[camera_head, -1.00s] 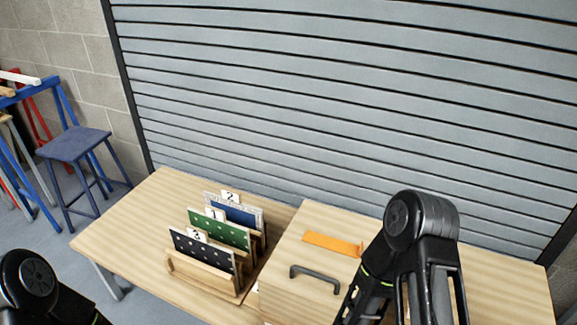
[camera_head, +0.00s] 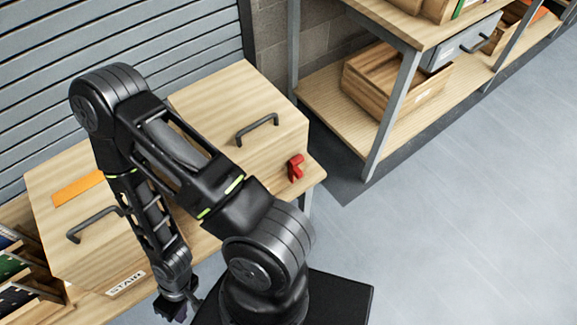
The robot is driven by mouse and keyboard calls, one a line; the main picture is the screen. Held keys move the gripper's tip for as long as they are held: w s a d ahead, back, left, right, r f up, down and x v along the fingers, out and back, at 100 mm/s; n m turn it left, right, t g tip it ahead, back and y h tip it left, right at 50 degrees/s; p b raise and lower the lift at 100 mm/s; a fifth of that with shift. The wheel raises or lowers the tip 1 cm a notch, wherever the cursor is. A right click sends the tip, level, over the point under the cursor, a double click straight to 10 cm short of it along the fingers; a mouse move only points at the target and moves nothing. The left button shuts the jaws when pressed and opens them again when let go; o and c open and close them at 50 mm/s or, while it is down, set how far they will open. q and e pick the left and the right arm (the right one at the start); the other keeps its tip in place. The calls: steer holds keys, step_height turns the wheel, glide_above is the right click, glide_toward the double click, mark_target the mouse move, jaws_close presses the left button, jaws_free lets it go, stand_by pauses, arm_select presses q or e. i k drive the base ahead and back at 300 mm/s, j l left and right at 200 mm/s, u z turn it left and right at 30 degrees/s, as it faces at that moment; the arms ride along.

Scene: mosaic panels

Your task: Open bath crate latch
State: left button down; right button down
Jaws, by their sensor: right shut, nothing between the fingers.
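Two wooden crates stand on the table. The left crate (camera_head: 85,235) has a dark handle and an orange strip on its lid, and a label on its front reads "STAIR". The right crate (camera_head: 240,100) has a dark handle (camera_head: 257,129) on its lid and a red latch (camera_head: 295,168) on its front. My arm hides much of its front, and no label that reads bath shows. My right gripper (camera_head: 177,306) is shut and empty, low in front of the left crate, well left of and below the red latch. My left gripper is out of view.
The wooden table (camera_head: 314,172) ends just right of the right crate. A shelf rack (camera_head: 392,115) with wooden boxes and a grey drawer stands at the upper right. Panels in a rack sit at the left edge. The floor at right is clear.

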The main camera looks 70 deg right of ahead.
mark_target(294, 171)
steer(key=z, duration=2.6)
